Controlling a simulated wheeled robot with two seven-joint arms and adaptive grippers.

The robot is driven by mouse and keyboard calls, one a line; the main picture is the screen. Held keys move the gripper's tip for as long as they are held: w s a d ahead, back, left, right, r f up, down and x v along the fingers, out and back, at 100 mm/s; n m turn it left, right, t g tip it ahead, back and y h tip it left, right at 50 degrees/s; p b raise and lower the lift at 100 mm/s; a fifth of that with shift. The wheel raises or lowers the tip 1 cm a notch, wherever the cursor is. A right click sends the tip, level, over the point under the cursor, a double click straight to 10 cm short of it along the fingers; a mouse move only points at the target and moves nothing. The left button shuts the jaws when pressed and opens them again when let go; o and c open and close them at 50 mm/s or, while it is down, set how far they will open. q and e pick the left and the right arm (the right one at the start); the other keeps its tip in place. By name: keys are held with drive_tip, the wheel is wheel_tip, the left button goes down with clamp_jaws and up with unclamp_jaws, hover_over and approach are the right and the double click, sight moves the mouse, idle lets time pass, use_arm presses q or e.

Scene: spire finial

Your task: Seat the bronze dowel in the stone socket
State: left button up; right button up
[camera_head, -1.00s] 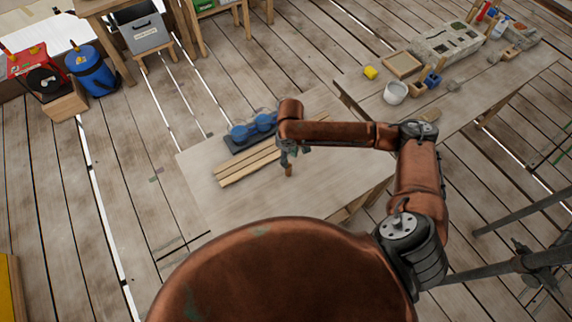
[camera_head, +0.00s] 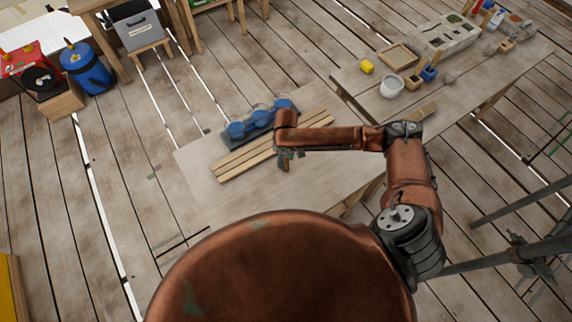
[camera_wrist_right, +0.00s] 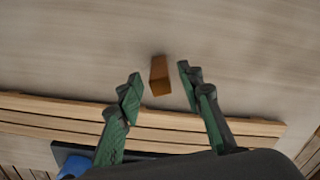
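The bronze dowel (camera_wrist_right: 160,76) shows in the right wrist view as a short orange-brown block over the pale table top. My right gripper (camera_wrist_right: 159,78) has its green and black fingers spread on either side of it, with a gap on each side. In the head view my right gripper (camera_head: 284,160) is low over the near table, and the dowel is hard to make out there. A grey stone block with openings (camera_head: 447,36) stands on the far right table; I cannot tell whether it holds the socket. My left gripper is not in view.
Wooden slats (camera_head: 240,159) lie on the near table (camera_head: 235,203) beside a dark tray with blue round items (camera_head: 262,118). The near table's front left is clear.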

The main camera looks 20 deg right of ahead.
clamp_jaws()
drive_tip(key=shift+r, duration=0.1)
idle(0.5)
